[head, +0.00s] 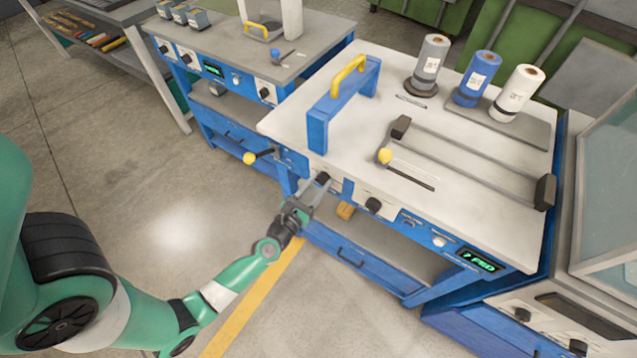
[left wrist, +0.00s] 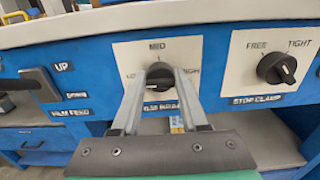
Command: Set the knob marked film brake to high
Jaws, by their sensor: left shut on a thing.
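The film brake knob (left wrist: 160,73) is a black round knob on a white plate marked LO, MID and HIGH in the left wrist view. The fingers partly hide the plate's lettering and the knob's sides. My left gripper (left wrist: 160,78) is shut on this knob, one finger on each side. In the head view my left gripper (head: 319,186) reaches the front panel of the blue machine at the same knob (head: 323,177). My right gripper is not in view.
The stop clamp knob (left wrist: 276,68), marked FREE and TIGHT, is close on the right. The film feed lever (left wrist: 40,84) is on the left; its yellow ball (head: 249,158) sticks out in the head view. A green display (head: 479,260) is farther right. Floor in front is clear.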

